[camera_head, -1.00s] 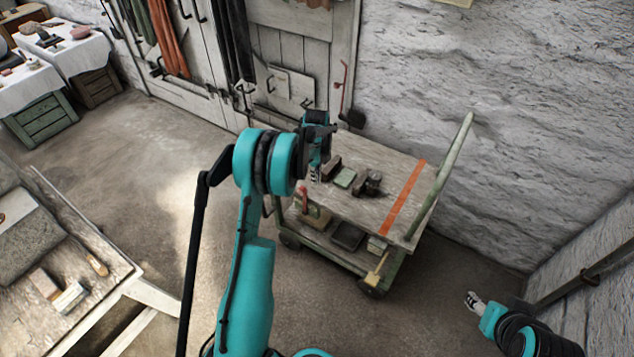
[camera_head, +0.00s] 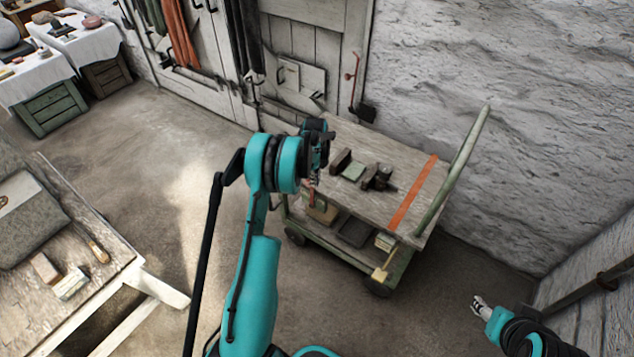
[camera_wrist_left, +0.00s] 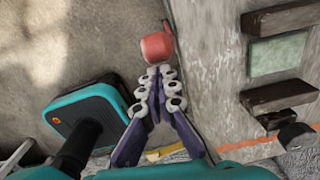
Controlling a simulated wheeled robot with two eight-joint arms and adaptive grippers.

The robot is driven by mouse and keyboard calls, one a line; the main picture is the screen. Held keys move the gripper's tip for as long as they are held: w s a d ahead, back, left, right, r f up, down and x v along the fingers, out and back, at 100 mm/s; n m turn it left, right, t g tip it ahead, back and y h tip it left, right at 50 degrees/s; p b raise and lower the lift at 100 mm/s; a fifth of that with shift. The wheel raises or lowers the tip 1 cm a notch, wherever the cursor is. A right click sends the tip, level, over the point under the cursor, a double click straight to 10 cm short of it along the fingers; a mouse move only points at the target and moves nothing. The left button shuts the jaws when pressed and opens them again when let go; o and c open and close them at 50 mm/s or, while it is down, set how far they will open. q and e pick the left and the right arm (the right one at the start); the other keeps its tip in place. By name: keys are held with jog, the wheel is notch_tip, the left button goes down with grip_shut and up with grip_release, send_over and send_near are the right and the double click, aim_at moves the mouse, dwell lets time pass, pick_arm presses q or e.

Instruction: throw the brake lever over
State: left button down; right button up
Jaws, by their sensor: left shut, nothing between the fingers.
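The brake lever shows as a red grip (camera_head: 311,196) at the near left edge of the cart (camera_head: 345,256). In the left wrist view the red grip (camera_wrist_left: 157,46) stands just beyond my fingertips, beside the cart's deck edge. My left gripper (camera_head: 316,179) is shut and empty, with its tips together close to the grip. In the wrist view its fingertips (camera_wrist_left: 159,72) seem to be at or almost at the grip; I cannot tell whether they touch. The lever's lower part is hidden.
Dark blocks (camera_head: 378,177) and a green block (camera_head: 353,172) lie on the cart's deck. A green push handle (camera_head: 455,170) rises at its right end. A wooden table (camera_head: 120,249) stands at left. The floor between is clear.

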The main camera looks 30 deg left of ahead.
pick_arm(q)
jog(key=shift+a+r, duration=0.1)
jog(key=shift+a, duration=0.7)
jog(key=a+f, duration=0.1)
jog(key=a, duration=0.9)
jog(key=shift+w+f+b, duration=0.25)
jog(key=shift+w+b, duration=0.1)
jog(key=shift+w, duration=0.1)
pick_arm(e)
jog(key=shift+f, duration=0.35)
pick_arm(q)
jog(key=shift+a, duration=0.15)
